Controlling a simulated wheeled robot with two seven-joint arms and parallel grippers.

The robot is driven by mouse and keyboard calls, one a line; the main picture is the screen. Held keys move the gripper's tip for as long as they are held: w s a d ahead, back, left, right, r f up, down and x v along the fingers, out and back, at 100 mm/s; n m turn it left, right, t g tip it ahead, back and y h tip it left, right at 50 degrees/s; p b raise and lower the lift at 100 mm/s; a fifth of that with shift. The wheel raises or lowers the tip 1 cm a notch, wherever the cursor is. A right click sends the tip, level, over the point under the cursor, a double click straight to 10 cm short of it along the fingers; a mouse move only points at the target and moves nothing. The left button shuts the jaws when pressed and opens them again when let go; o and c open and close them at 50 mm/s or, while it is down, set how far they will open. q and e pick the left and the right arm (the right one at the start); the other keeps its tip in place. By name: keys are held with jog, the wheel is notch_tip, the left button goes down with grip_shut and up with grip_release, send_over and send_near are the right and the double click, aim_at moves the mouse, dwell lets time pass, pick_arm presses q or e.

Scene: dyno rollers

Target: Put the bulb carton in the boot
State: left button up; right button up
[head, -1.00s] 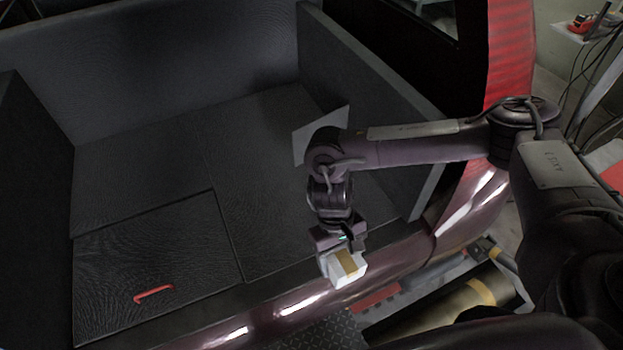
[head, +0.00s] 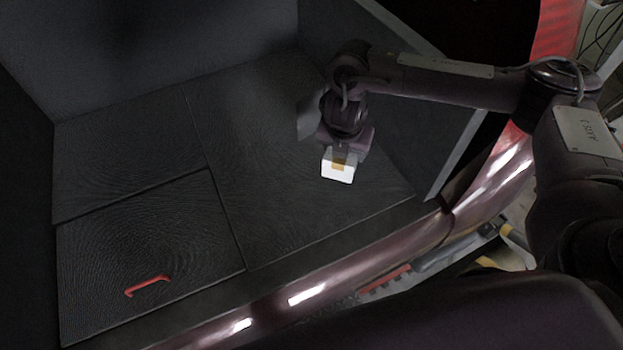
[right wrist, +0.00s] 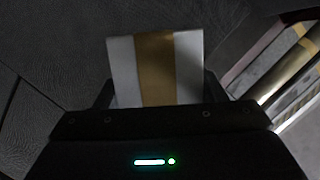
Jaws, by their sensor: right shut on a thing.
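The bulb carton (head: 337,173) is a small white box with a tan band. My right gripper (head: 340,156) is shut on it and holds it over the right part of the boot floor (head: 290,215). In the right wrist view the carton (right wrist: 122,75) sits between the fingers of the right gripper (right wrist: 155,98), band facing the camera. I cannot tell its exact height above the floor. The boot is dark, with textured floor panels and tall side walls. My left gripper is not in view.
A red handle (head: 148,286) lies on the front left floor panel. The boot's right wall (head: 425,110) stands close to my right arm. The glossy maroon rear sill (head: 310,292) runs along the front. The boot floor is otherwise clear.

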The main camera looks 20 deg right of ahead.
jog(key=w+d+n+y+b, duration=0.2)
jog(key=w+d+n, duration=0.1)
jog(key=d+n, duration=0.3)
jog(key=n+b, duration=0.3)
jog(key=b, duration=0.2)
send_over(352, 185)
jog(key=s+x, duration=0.2)
jog(key=x, duration=0.7)
jog(key=shift+t, duration=0.4)
notch_tip(352, 185, down, 6)
jog(key=shift+r+b, duration=0.1)
jog(key=shift+b, duration=0.4)
notch_tip(352, 185, down, 4)
jog(key=shift+s+f, duration=0.1)
jog(key=shift+f, duration=0.3)
jog(key=shift+f+b, duration=0.1)
jog(key=shift+b, duration=0.25)
